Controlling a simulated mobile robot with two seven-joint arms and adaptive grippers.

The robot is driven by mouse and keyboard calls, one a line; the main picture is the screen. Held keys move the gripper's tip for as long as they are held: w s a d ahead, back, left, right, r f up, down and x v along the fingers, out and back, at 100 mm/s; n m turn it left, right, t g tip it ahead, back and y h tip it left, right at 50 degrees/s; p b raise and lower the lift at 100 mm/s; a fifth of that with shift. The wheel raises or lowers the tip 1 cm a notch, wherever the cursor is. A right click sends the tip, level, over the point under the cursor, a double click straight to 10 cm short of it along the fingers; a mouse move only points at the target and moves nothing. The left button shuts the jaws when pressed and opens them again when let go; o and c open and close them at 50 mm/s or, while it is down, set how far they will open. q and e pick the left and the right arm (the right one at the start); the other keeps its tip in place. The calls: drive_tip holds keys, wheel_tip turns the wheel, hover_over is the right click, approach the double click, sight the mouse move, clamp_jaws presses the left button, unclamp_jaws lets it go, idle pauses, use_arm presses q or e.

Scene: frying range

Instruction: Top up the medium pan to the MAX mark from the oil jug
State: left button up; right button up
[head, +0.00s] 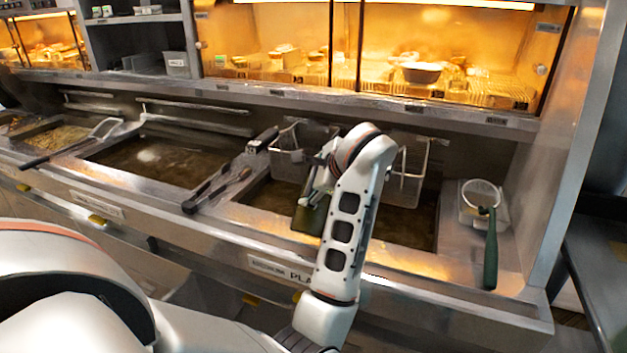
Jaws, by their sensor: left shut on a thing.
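My left gripper (322,182) is shut on a dark olive, box-like thing (309,218), which may be the oil jug. It is held over the front part of the right-hand frying pan (410,228), which holds dark oil. Its spout and any opening are not clear. My own wrist hides part of the gripper and of this pan. A second pan (155,162) of dark oil lies in the middle, and a third (55,137) with frying food at the far left. I cannot tell which is the medium pan, and no MAX mark is readable. My right gripper is not in view.
Wire baskets (408,180) stand at the back of the right-hand pan. Dark-handled tools (215,190) lie on the divider left of it. A lit food cabinet (400,60) runs behind.

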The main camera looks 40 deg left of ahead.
use_arm(q)
drive_tip(key=shift+r, duration=0.1)
idle(0.4)
drive_tip(key=shift+b, duration=0.4)
drive_tip(key=shift+w+m+g+h+p, duration=0.3)
drive_tip(key=shift+w+g+p, duration=0.1)
drive_tip(key=shift+g, duration=0.3)
drive_tip(key=shift+a+f, duration=0.1)
drive_tip(key=shift+f, duration=0.1)
idle(1.4)
